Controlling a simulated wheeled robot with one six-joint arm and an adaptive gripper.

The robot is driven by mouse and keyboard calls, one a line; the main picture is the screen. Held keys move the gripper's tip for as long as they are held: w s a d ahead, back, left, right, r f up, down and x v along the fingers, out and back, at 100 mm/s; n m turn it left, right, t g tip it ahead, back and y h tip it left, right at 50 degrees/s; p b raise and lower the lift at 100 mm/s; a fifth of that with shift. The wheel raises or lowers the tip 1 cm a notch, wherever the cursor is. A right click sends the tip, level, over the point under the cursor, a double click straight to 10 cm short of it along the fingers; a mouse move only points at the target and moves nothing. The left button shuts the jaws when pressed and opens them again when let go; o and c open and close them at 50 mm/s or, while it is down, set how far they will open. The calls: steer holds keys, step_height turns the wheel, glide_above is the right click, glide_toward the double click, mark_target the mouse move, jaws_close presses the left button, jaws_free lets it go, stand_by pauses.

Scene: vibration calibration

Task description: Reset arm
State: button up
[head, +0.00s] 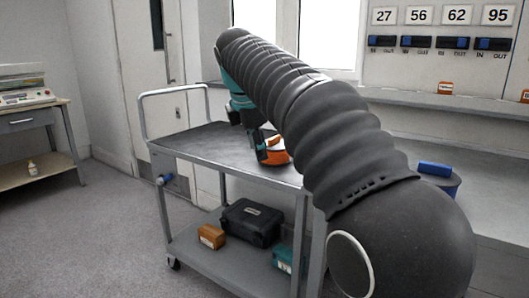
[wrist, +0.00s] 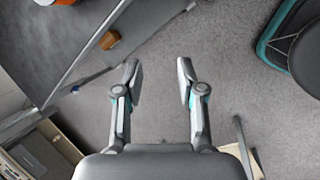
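My arm reaches from the lower right of the head view up and away over a grey cart (head: 205,148). In the wrist view my gripper (wrist: 160,82) is open, with its two fingers spread apart and only bare floor seen between them. It holds nothing.
The cart's lower shelf holds a black case (head: 250,222), an orange-brown box (head: 211,236) and a teal box (head: 283,260). A side table (head: 35,115) with a device stands left. A counter (head: 440,98) with numbered switches above is at right, near a blue-lidded container (head: 440,180). Floor at left is clear.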

steer(key=s+d+f+m, duration=0.5)
steer(key=s+f+m, duration=0.2)
steer(key=s, duration=0.3)
steer(key=s+d+f+m+t+y, duration=0.1)
steer(key=s+d+f+m, duration=0.5)
steer(key=s, duration=0.4)
steer(key=s+d+f+m, duration=0.6)
steer(key=s+f+m, duration=0.2)
steer(key=s+f, duration=0.1)
steer(key=shift+s+f+y, duration=0.3)
steer(key=shift+s+f, duration=0.05)
steer(key=shift+s, duration=0.15)
